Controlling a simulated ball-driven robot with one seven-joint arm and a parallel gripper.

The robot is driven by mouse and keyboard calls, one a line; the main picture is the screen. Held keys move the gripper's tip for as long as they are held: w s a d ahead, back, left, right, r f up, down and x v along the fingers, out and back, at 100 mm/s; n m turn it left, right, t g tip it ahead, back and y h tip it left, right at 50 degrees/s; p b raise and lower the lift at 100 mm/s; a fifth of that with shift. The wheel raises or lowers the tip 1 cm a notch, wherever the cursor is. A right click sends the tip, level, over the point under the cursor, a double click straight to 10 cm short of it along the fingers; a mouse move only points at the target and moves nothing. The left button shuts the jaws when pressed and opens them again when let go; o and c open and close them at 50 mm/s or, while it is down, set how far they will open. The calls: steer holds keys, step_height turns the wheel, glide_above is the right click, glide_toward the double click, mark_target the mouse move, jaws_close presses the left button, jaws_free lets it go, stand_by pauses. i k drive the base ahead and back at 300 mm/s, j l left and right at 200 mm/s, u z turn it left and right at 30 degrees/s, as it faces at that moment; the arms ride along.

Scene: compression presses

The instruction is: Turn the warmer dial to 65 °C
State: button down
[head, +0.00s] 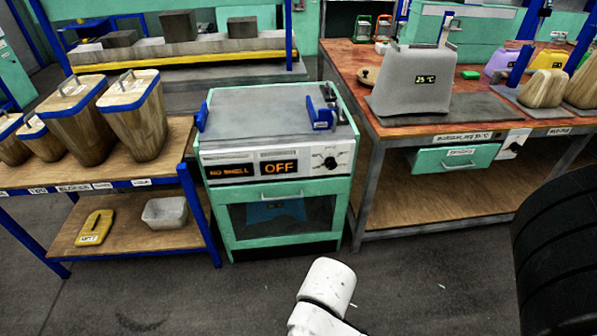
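A mint-green cabinet unit (220,215), which looks like the warmer, stands in the middle with a flat grey top. Its front panel has one display reading "NO SHELL" (229,171) and another reading "OFF" (281,167). A dark round dial (330,162) with marks around it sits at the panel's right end; its exact pointer position is too small to read. A white part of my arm shows at the bottom centre, on the floor side of the cabinet. My gripper's fingers are not in view.
Left, a blue-framed bench holds wooden containers (133,118). Right, a bench carries a grey form with a "25 °C" display (425,80); another knob (514,146) is on its front. A black tyre-like object (560,240) stands lower right. Floor before the cabinet looks clear.

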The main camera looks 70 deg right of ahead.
mark_target(330, 162)
steer(key=z, duration=1.25)
